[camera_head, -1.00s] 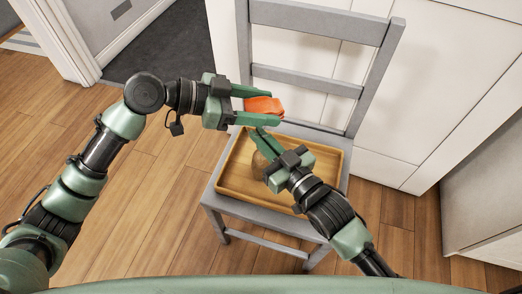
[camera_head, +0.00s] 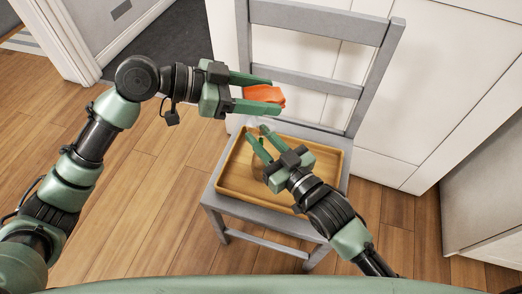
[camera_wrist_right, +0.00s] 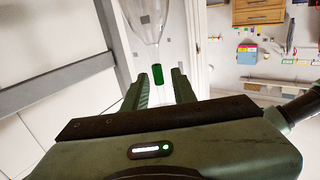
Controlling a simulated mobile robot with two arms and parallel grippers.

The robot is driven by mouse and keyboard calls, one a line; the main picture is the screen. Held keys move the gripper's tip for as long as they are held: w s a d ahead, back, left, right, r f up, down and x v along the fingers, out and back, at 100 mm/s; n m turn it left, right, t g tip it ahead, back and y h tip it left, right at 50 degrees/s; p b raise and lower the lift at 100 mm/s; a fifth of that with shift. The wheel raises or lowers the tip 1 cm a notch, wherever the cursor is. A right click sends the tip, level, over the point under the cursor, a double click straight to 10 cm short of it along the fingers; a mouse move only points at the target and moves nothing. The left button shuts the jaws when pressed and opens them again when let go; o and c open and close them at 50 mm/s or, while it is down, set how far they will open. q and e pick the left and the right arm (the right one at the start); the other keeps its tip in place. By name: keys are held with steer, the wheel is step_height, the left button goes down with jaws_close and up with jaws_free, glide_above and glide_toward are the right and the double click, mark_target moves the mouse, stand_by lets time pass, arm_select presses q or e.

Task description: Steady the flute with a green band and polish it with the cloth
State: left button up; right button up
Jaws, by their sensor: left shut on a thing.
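The clear flute (camera_wrist_right: 145,22) with its green band (camera_wrist_right: 157,75) shows in the right wrist view, its band in line with the gap between my right fingers. In the head view the flute is too faint to make out clearly. My right gripper (camera_head: 258,136) is open above the tray, its fingers spread with space between them. The orange cloth (camera_head: 265,95) is folded in my left gripper (camera_head: 270,95), which is shut on it. The left gripper holds it in the air, above and beyond the right gripper in the picture.
A wooden tray (camera_head: 232,180) sits on the seat of a grey chair (camera_head: 300,226). A brown rounded thing (camera_head: 257,163) in the tray is partly hidden by my right gripper. White cabinet fronts (camera_head: 400,110) stand behind the chair. Wooden floor (camera_head: 140,220) is clear at left.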

stand_by(0.3)
